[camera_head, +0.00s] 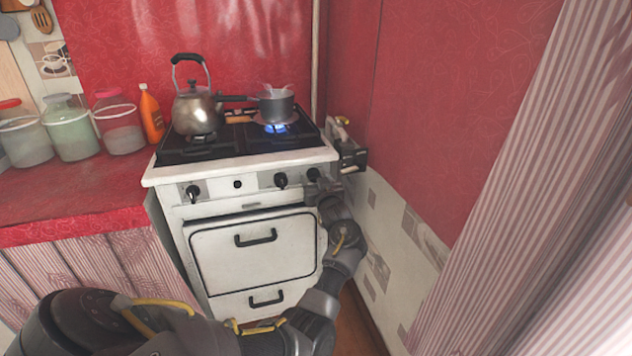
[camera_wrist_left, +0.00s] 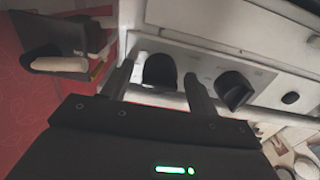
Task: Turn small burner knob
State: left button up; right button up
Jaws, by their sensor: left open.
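The white stove (camera_head: 215,208) has black knobs along its front panel. My left gripper (camera_head: 319,187) is at the panel's right end, at the rightmost knob (camera_head: 313,175). In the left wrist view, my open left gripper (camera_wrist_left: 158,72) has one finger on each side of that black knob (camera_wrist_left: 159,70). I cannot tell whether the fingers touch it. The neighbouring knob (camera_wrist_left: 234,90) is outside the fingers, and it also shows in the head view (camera_head: 280,180). Which knob is the small burner's is not marked legibly. My right gripper is not in view.
A blue flame (camera_head: 275,128) burns under a steaming pot (camera_head: 276,106). A metal kettle (camera_head: 197,108) stands on the left burner. The oven door (camera_head: 255,262) is shut. A red wall (camera_head: 425,110) rises close to the stove's right. Jars and an orange bottle (camera_head: 151,116) stand on the left counter.

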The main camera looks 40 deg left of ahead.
pick_arm(q)
jog(key=c, duration=0.9)
jog(key=shift+c, duration=0.4)
